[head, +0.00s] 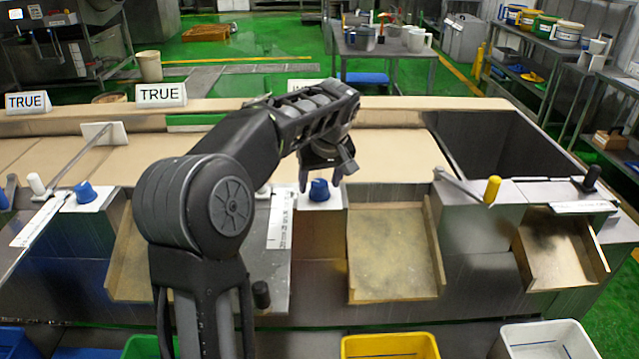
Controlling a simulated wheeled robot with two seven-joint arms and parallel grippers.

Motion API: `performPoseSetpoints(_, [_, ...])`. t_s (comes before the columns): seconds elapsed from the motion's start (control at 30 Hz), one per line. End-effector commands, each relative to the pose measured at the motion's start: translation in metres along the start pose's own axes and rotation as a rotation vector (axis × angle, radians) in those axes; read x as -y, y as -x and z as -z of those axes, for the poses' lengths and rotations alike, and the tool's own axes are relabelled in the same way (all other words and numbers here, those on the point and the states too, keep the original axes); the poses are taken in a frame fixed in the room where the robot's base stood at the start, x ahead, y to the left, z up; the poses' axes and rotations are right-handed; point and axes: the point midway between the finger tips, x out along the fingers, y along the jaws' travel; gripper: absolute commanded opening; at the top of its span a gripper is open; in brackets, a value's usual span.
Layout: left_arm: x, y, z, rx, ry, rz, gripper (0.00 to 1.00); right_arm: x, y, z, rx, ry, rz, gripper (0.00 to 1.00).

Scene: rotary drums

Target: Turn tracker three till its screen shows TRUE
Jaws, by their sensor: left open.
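A blue knob (319,191) stands on a white-topped block in the middle of the bench. My left gripper (321,178) points down over this knob, open, with its fingers around or just above it; I cannot tell if they touch. A white screen (304,85) behind my left arm is mostly hidden; only the start of its word shows, and it does not look like TRUE. Two other screens, one at the far left (28,102) and one right of it (161,94), read TRUE. My right gripper is not in view.
Another blue knob (85,192) stands to the left, beside a white-tipped lever (37,184). A yellow knob (492,189) and a black knob (591,177) stand at the right. Chutes (394,250) slope down the front, with bins such as a yellow one (390,346) below.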

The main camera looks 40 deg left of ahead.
Motion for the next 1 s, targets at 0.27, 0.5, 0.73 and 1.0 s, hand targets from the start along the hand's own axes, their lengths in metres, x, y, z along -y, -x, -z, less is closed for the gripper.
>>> performPoseSetpoints(0.27, [-0.001, 0.045, 0.0, -0.002, -0.001, -0.004, 0.6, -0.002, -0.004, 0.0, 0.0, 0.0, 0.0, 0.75])
performPoseSetpoints(0.5, [0.0, 0.067, 0.0, 0.0, -0.001, -0.001, 0.6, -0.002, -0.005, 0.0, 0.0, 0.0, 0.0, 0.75])
performPoseSetpoints(0.73, [0.0, 0.068, 0.0, 0.0, -0.001, -0.001, 0.6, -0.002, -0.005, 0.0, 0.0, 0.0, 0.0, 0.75])
performPoseSetpoints(1.0, [0.0, 0.067, 0.0, 0.0, -0.001, -0.001, 0.6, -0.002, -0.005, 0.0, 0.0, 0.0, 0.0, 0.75])
